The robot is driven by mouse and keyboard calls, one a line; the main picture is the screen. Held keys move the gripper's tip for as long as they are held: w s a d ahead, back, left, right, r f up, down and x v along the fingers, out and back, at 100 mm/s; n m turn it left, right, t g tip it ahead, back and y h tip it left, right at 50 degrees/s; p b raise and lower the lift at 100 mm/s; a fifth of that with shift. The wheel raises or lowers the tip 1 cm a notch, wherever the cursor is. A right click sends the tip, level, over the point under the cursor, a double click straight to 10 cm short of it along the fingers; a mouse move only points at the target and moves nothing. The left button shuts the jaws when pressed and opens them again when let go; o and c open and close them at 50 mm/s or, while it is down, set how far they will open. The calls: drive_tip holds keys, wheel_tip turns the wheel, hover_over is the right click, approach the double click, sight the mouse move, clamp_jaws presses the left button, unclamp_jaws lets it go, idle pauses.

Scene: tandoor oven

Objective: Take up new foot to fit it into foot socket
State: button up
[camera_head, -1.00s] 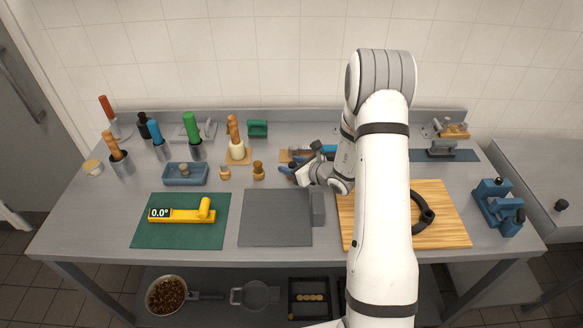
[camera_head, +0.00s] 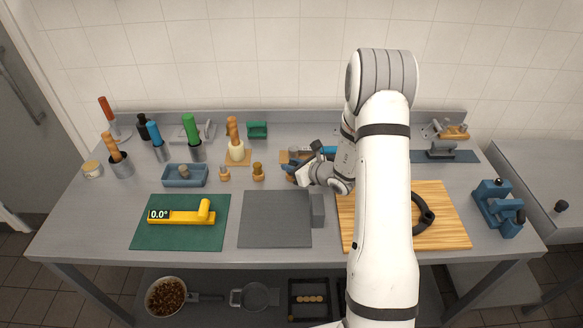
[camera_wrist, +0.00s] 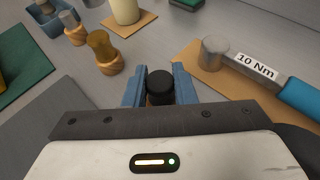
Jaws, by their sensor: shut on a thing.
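My gripper (camera_wrist: 159,75) has its blue fingers shut on a short black round piece (camera_wrist: 160,86), which looks like the new foot. It sits between the fingers just in front of the wrist. In the head view my gripper (camera_head: 291,172) is low over the back middle of the table, partly hidden by its own wrist. The held foot cannot be made out there. I cannot pick out the foot socket in either view.
A torque wrench (camera_wrist: 257,71) marked 10 Nm lies close at right on an orange-brown mat. Two small wooden-based pieces, one brown-topped (camera_wrist: 103,51), stand at left. A grey mat (camera_head: 275,218) and wooden board (camera_head: 452,215) lie nearer the front.

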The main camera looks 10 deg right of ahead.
sight(292, 164)
wheel_tip(292, 164, up, 10)
drive_tip(key=shift+f+b, duration=0.2)
drive_tip(key=shift+b, duration=0.65)
drive_tip(key=o, duration=0.3)
clamp_jaws()
drive_tip(key=shift+r+p, duration=0.95)
drive_tip(key=shift+r, duration=1.05)
